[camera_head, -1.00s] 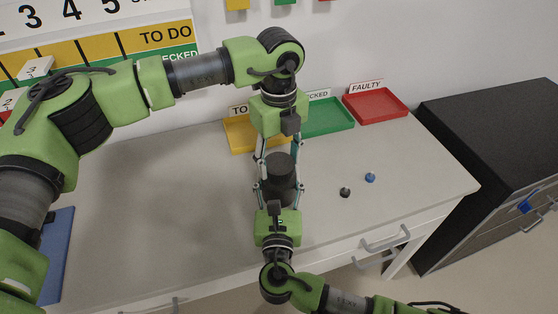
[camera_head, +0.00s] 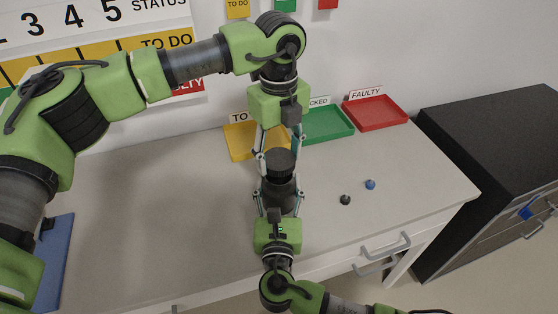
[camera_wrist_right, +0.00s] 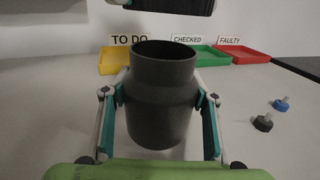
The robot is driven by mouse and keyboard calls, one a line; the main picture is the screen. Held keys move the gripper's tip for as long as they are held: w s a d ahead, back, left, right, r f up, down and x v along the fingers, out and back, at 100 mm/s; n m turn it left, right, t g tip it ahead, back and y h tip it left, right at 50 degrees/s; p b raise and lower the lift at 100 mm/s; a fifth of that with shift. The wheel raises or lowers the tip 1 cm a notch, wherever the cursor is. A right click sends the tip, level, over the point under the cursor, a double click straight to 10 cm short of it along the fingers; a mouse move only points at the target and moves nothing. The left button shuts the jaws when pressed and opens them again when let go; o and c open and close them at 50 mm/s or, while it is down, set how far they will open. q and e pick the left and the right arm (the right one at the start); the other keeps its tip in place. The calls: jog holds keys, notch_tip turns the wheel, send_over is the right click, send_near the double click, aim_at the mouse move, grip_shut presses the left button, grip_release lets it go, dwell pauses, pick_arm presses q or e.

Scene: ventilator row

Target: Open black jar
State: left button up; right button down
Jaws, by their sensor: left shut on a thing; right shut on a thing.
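The black jar (camera_head: 281,197) is upright and its open top shows in the right wrist view (camera_wrist_right: 161,105). My right gripper (camera_head: 278,199) is shut on the sides of the jar body; its fingers flank the jar in the right wrist view. The dark lid (camera_head: 280,161) is held above the jar by my left gripper (camera_head: 279,155), which comes down from above and is shut on it. The lid's lower part shows at the top edge of the right wrist view (camera_wrist_right: 162,10), with a gap between it and the jar rim. The jar's inside is mostly hidden.
Yellow (camera_head: 240,150), green (camera_head: 330,124) and red (camera_head: 376,111) trays stand along the wall. A small black piece (camera_head: 345,200) and a small blue piece (camera_head: 370,184) lie right of the jar. The left of the white counter (camera_head: 150,210) is mostly clear, with a blue mat (camera_head: 53,270) at its end.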

jog(key=c, duration=0.8)
grip_release()
